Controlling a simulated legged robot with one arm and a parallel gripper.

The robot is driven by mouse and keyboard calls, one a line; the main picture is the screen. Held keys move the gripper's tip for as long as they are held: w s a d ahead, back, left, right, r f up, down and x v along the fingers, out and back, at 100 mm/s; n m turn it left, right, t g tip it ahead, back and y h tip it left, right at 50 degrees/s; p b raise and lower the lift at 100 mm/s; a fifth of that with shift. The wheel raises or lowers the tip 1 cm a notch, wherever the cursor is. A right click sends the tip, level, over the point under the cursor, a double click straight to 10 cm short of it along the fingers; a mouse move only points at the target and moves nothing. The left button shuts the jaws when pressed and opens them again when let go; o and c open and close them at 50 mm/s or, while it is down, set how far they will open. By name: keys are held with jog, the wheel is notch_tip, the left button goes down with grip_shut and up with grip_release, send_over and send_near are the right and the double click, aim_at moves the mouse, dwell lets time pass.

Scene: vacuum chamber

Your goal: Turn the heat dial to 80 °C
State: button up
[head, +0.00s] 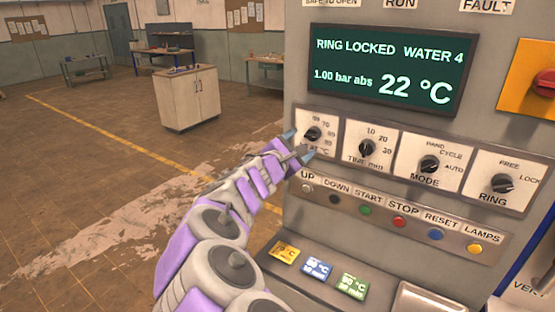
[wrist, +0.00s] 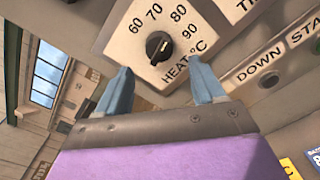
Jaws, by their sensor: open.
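The heat dial (head: 313,134) is a black knob on a pale plate at the left end of the panel's dial row. In the wrist view the heat dial (wrist: 158,47) shows the marks 60, 70, 80 and 90 around it. A small pale mark shows on the knob, but I cannot tell which number it points to. My gripper (head: 298,145) is just in front of the dial's plate, partly covering its lower left. In the wrist view my gripper (wrist: 160,72) is open, with blue fingertips apart below the knob and nothing visible between them.
The display (head: 389,70) reads 22 °C, 1.00 bar abs, RING LOCKED. The time dial (head: 367,148), mode dial (head: 429,164) and ring dial (head: 502,183) sit to the right. A row of buttons (head: 399,222) runs below. Open floor (head: 90,200) lies left.

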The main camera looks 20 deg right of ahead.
jog(key=p+v, duration=0.1)
jog(key=v, duration=1.1)
jog(key=shift+p, duration=0.3)
